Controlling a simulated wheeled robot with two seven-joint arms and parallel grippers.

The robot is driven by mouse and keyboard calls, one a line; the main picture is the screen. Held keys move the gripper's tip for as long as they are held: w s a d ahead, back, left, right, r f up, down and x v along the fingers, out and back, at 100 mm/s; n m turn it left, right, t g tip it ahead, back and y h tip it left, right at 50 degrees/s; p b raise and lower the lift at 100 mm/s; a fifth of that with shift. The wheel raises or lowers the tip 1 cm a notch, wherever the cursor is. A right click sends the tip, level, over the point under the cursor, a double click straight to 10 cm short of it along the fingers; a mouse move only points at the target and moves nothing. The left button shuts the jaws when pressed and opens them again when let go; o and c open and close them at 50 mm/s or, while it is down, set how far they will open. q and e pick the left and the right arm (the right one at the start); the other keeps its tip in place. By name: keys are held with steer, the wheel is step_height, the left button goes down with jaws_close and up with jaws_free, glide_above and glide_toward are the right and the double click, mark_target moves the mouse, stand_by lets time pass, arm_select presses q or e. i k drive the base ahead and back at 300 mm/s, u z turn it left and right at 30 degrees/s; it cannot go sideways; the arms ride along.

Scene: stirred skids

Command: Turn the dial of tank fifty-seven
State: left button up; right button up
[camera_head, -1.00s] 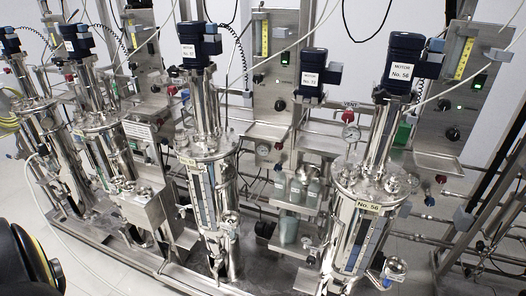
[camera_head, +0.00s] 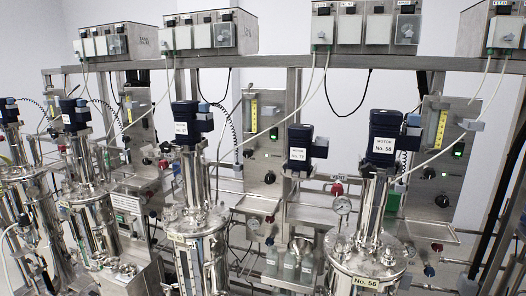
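The tank (camera_head: 203,262) under the blue motor (camera_head: 185,122) stands left of centre; the motor's small label appears to read No. 57. A steel panel (camera_head: 265,125) with a yellow-scaled gauge stands behind it to the right. This panel carries a black round dial (camera_head: 269,177) and a small green display. I cannot tell for certain which dial belongs to this tank. Neither of my grippers is in view.
The tank marked No. 56 (camera_head: 366,268) stands at the right, with a panel and black dial (camera_head: 441,200) behind it. More tanks (camera_head: 92,215) stand at the left. Grey switch boxes (camera_head: 209,34) line the top rail, with cables hanging down. Glass bottles (camera_head: 290,265) stand between the tanks.

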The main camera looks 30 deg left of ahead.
mark_target(270, 179)
steer(key=z, duration=0.2)
steer(key=k, duration=0.35)
steer(key=u, duration=2.1)
steer(key=i, duration=1.25)
steer(key=z, duration=0.35)
